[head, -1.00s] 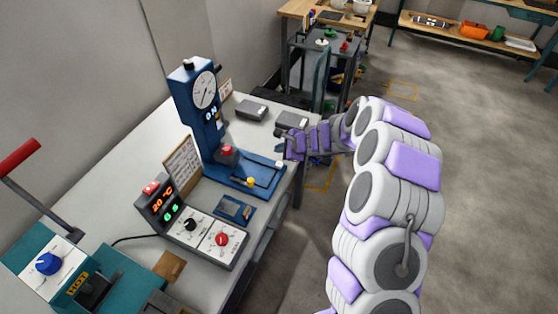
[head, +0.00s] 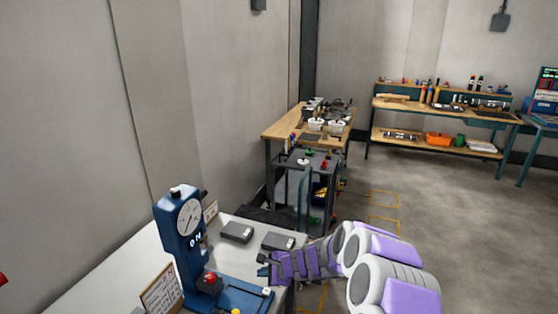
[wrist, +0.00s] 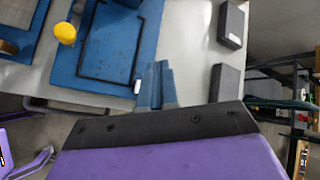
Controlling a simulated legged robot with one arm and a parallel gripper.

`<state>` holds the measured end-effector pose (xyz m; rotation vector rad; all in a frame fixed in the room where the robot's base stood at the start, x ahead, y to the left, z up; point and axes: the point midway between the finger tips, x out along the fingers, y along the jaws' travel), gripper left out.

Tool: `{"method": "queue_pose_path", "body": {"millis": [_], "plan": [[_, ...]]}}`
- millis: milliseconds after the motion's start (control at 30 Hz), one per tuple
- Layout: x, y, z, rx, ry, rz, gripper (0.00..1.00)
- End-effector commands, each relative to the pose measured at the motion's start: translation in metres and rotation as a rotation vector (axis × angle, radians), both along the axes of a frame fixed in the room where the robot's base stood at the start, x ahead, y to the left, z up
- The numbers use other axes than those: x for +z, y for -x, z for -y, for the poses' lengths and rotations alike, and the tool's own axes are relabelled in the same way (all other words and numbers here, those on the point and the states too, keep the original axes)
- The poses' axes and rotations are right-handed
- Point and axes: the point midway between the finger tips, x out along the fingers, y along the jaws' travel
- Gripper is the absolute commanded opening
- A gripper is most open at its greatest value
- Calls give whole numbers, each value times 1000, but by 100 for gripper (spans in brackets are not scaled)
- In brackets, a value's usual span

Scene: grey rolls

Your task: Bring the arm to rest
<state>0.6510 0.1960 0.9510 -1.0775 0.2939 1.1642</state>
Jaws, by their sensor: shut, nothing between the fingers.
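My arm, purple and white, reaches in from the lower right in the head view. My gripper (head: 264,270) is at the right edge of the white workbench, beside the blue press. In the wrist view my gripper (wrist: 157,85) has its two blue-grey fingers together, with nothing between them. It is over the bench edge, just right of the press's blue base plate (wrist: 112,45). The press (head: 184,235) stands upright with a round dial and a red knob.
Two dark grey blocks (head: 237,232) (head: 279,241) lie on the workbench (head: 105,275) near my gripper. A grey cart (head: 315,160) and a wooden table (head: 285,131) stand behind. Open floor (head: 440,215) lies to the right. A yellow knob (wrist: 66,33) sits left in the wrist view.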

Motion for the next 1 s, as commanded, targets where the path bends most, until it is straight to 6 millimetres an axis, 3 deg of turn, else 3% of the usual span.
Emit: {"method": "queue_pose_path", "body": {"millis": [200, 467, 600, 767, 1000], "plan": [[77, 54, -23, 266, 24, 111, 0], [139, 147, -24, 603, 121, 207, 0], [159, 199, -10, 767, 199, 236, 0], [170, 260, 17, 939, 307, 237, 0], [176, 347, 77, 1153, 494, 179, 0]]}}
